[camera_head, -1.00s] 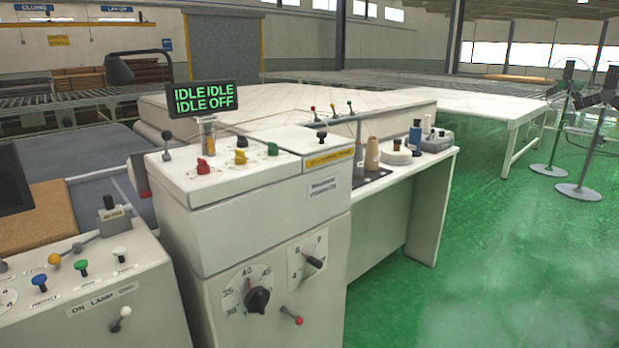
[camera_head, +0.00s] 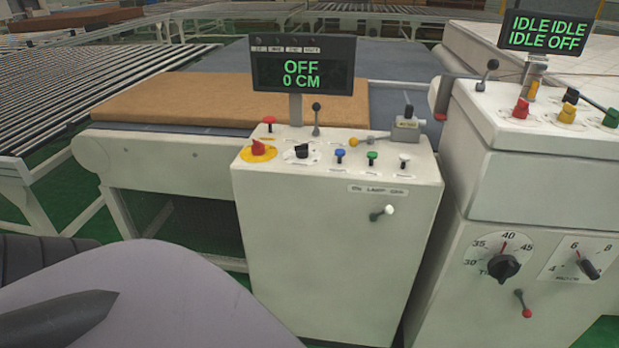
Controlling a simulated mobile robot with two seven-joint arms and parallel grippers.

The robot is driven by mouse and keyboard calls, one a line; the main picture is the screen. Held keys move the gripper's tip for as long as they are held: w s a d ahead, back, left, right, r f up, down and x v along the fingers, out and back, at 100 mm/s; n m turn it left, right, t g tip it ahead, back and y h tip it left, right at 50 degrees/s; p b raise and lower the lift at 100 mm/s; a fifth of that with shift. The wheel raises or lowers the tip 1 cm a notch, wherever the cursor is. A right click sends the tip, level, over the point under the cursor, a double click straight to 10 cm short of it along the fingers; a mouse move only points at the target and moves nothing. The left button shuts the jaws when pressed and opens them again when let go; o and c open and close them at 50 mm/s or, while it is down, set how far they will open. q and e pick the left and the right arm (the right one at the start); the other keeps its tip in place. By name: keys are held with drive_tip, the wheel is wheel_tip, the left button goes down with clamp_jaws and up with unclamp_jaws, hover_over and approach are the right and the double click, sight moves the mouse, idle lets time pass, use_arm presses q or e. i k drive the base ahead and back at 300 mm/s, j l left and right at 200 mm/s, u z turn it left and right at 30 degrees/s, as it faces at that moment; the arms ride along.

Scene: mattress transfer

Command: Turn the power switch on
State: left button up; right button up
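The near control cabinet (camera_head: 335,235) stands in the middle of the head view. Its display (camera_head: 303,65) reads "OFF 0 CM". On its top are a red rotary switch on a yellow disc (camera_head: 258,150), a black rotary knob (camera_head: 302,151), a red button (camera_head: 269,121) and blue, green and white buttons. On its front a white-tipped lever (camera_head: 383,212) sits under a label reading "ON LAMP OFF". I cannot read which control is labelled as the power switch. Neither gripper is in view; a large pale shape at the lower left appears to be part of me.
A second cabinet (camera_head: 545,190) stands close on the right; its display (camera_head: 545,33) reads "IDLE IDLE IDLE OFF". Behind the near cabinet lies a brown slab (camera_head: 190,97) on a conveyor. A roller conveyor (camera_head: 80,95) runs along the left.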

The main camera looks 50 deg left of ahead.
sight(258, 149)
drive_tip(key=u, duration=1.25)
drive_tip(key=i+l, duration=0.1)
